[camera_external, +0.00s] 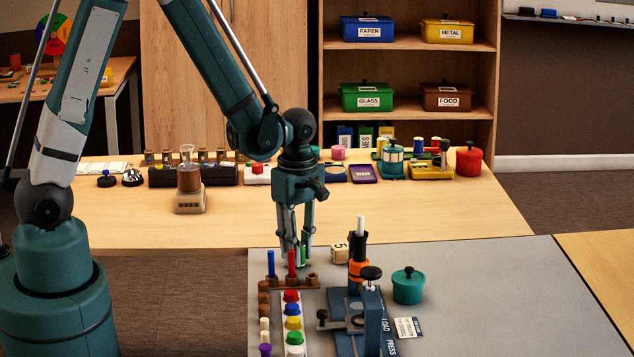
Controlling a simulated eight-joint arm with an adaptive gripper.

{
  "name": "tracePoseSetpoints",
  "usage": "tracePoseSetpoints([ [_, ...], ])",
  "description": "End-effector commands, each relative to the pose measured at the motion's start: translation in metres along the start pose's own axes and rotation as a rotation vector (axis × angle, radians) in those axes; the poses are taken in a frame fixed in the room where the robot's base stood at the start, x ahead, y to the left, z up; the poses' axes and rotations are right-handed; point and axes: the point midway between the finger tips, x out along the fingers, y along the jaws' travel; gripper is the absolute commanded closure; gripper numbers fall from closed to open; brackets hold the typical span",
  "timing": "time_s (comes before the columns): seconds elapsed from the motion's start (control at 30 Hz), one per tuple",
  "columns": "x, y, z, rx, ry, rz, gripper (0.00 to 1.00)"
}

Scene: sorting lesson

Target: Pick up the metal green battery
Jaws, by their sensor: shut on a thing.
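My gripper (297,254) points down at the back left of the grey mat (480,290). Its fingers are closed around a small green battery (304,255), of which only a sliver shows between and beside the fingertips. The fingers hide the rest, and I cannot tell whether its lower end touches the mat or the rack. A brown wooden rack (311,281) stands just in front, with a blue stick (270,263) and a red stick (291,264) upright in it, close to the fingers.
A wooden number die (340,252) sits right of the fingers. A dark press (371,315), an orange-banded holder (358,271) and a teal lidded pot (408,287) stand further right. Coloured caps (292,309) line a strip in front. The mat's right side is clear.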

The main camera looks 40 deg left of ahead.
Motion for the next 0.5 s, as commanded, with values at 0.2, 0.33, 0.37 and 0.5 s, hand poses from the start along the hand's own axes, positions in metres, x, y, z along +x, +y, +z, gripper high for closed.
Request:
tracePoseSetpoints([
  [0.2,-0.005,0.0,0.0,0.0,0.0,0.0,0.95],
  [0.33,-0.013,0.0,0.0,0.0,0.0,0.0,0.95],
  [0.37,-0.015,0.0,0.0,0.0,0.0,0.0,0.95],
  [0.5,-0.031,0.0,0.0,0.0,0.0,0.0,0.95],
])
